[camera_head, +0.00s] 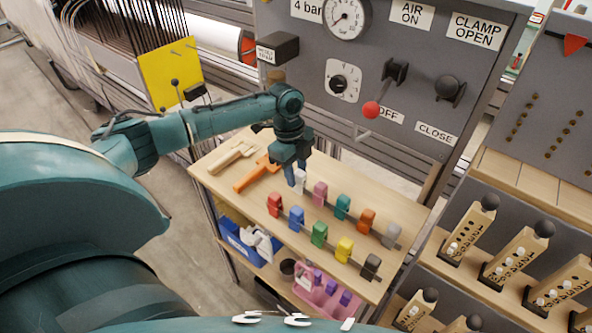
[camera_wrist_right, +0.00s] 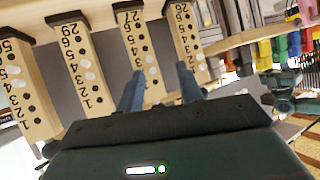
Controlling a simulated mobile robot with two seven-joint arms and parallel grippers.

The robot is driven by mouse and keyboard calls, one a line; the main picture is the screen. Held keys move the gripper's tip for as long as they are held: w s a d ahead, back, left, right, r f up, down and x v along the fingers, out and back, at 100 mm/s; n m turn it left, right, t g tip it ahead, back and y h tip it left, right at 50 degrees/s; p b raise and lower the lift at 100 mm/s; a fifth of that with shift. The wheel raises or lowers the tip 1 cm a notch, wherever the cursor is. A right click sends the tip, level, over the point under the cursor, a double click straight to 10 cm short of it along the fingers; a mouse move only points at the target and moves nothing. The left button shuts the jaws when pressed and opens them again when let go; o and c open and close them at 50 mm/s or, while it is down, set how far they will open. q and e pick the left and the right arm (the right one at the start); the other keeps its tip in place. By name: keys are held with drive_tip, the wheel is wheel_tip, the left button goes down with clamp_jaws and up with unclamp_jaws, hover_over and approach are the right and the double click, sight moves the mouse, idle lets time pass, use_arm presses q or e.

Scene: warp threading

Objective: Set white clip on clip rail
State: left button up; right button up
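The white clip (camera_head: 299,182) is at the left end of the back row of coloured clips on the wooden table (camera_head: 218,182). My left gripper (camera_head: 297,176) points down right at the white clip, with its fingers overlapping it. Whether they are closed on it is too small to tell. Dark strips run under the two clip rows; I cannot tell which is the clip rail. My right gripper shows in the right wrist view (camera_wrist_right: 160,85), with its fingers apart and nothing between them, in front of numbered wooden blocks (camera_wrist_right: 138,45).
Pink (camera_head: 320,194), teal (camera_head: 343,206), orange and grey clips continue the back row. Red (camera_head: 275,204) to black (camera_head: 371,267) clips form the front row. Wooden and orange tools (camera_head: 256,174) lie left. A control panel (camera_head: 420,90) with a red-knobbed lever (camera_head: 371,110) stands behind.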

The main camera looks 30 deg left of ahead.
use_arm(q)
drive_tip(key=o, duration=0.4)
drive_tip(key=r, duration=0.4)
drive_tip(key=a+r, duration=0.1)
drive_tip(key=r, duration=0.3)
drive_tip(key=a+r, duration=0.1)
drive_tip(key=r, duration=0.4)
